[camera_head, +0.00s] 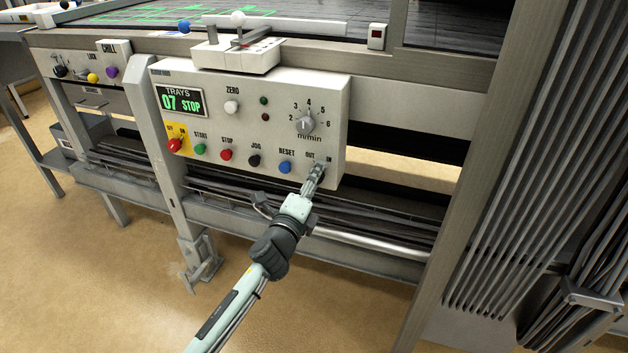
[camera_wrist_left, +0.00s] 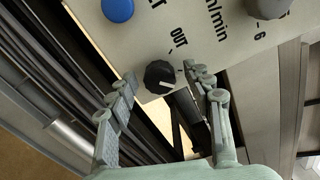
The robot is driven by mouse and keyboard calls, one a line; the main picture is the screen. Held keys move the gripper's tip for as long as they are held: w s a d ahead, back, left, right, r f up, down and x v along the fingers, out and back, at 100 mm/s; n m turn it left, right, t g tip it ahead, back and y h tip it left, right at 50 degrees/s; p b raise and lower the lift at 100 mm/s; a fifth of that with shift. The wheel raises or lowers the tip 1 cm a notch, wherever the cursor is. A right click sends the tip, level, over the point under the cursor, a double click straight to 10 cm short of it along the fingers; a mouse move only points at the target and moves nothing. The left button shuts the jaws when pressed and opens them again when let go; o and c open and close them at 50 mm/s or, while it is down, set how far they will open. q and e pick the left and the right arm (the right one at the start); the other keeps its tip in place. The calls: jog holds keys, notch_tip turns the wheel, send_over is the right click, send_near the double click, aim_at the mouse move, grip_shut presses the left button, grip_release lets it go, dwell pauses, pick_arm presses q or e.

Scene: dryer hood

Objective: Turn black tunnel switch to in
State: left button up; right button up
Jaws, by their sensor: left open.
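The black tunnel switch (camera_wrist_left: 160,77) is a round knob with a white pointer line. It sits at the lower right corner of the white control panel (camera_head: 235,115), under the printed OUT and IN labels. In the wrist view the OUT label is readable beside it; the IN label is not readable there. My left gripper (camera_head: 316,170) is open at that corner and covers the switch in the head view. In the wrist view its two fingers stand on either side of the knob; I cannot tell whether they touch it. My right gripper is not in view.
A blue RESET button (camera_head: 285,167) and a black JOG button (camera_head: 254,160) are left of the switch. A grey speed dial (camera_head: 306,123) is above it. A metal frame post (camera_head: 462,160) stands to the right. Metal rails run below the panel.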

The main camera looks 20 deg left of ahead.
pick_arm(q)
jog(key=s, duration=1.2)
jog(key=shift+a, duration=0.2)
jog(key=s+a+f+n+g+y, duration=0.2)
jog(key=s+a+f+n+g, duration=0.2)
jog(key=f+n, duration=0.4)
jog(key=s+a+f+n+g+y, duration=0.2)
jog(key=s+a+f+n+g, duration=0.25)
jog(key=f, duration=0.55)
jog(key=s+d+f+n+g+h, duration=0.1)
jog(key=s+f+n+g+h, duration=0.1)
jog(key=s+f+n+g, duration=0.4)
jog(key=s+f+n, duration=0.1)
jog(key=s+f, duration=0.3)
jog(key=s, duration=0.4)
jog(key=shift+s+d+f, duration=0.15)
jog(key=shift+s+f, duration=0.2)
jog(key=shift+s, duration=0.05)
jog(key=shift+n+g, duration=0.25)
